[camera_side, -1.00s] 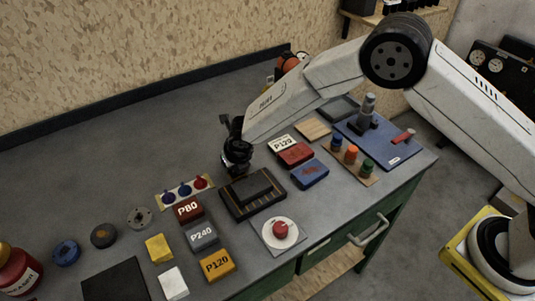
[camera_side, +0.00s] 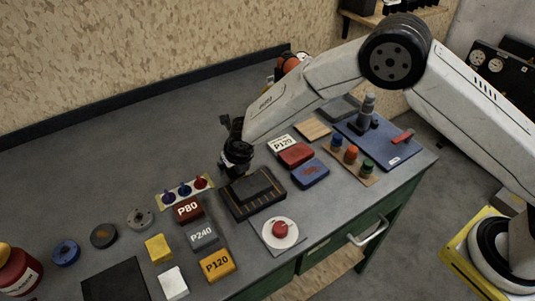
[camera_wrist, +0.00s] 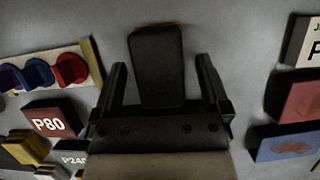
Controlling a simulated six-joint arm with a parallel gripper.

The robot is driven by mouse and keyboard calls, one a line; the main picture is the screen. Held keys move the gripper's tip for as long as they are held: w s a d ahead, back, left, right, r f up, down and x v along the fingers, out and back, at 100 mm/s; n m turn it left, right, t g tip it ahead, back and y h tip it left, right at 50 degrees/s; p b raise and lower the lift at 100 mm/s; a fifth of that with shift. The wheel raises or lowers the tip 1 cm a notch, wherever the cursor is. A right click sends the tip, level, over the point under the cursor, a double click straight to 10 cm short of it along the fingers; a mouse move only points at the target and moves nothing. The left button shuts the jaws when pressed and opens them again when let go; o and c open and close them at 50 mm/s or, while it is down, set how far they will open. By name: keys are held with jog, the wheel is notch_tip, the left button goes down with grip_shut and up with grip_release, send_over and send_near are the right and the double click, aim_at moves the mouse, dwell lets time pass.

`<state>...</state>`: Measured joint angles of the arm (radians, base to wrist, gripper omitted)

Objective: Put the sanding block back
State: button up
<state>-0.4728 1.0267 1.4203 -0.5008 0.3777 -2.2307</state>
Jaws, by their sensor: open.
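In the side view, my gripper (camera_side: 235,165) is black and hangs low by the back left edge of a dark tray (camera_side: 242,213) with a striped front. A dark raised rectangle (camera_side: 255,186) shows in that tray. In the wrist view, my gripper (camera_wrist: 161,60) has its fingers apart. Between them is a dark oblong block (camera_wrist: 157,70) with a thin tan far edge, apparently the sanding block. Gaps show on both its sides, and its near end is hidden by my gripper's body. I cannot tell whether it rests on anything.
Left of the tray are the P80 (camera_side: 188,210), P240 (camera_side: 202,236) and P120 (camera_side: 217,265) blocks and a strip of coloured pegs (camera_side: 184,190). A red button (camera_side: 280,230) stands in front. Red (camera_side: 296,155) and blue (camera_side: 310,173) blocks lie right. The back left bench is clear.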

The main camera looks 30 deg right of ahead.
jog(key=v, duration=1.2)
jog(key=shift+r, duration=0.1)
dwell(0.6)
jog(key=s+d+r+m+g, duration=0.1)
jog(key=s+d+m, duration=0.9)
jog(key=m, duration=0.8)
jog(key=s+d+r+m+g, duration=0.1)
jog(key=s+d+r+m, duration=0.1)
jog(key=s+d+m, duration=0.9)
jog(key=shift+d+m, duration=1.5)
jog(key=shift+m, duration=2)
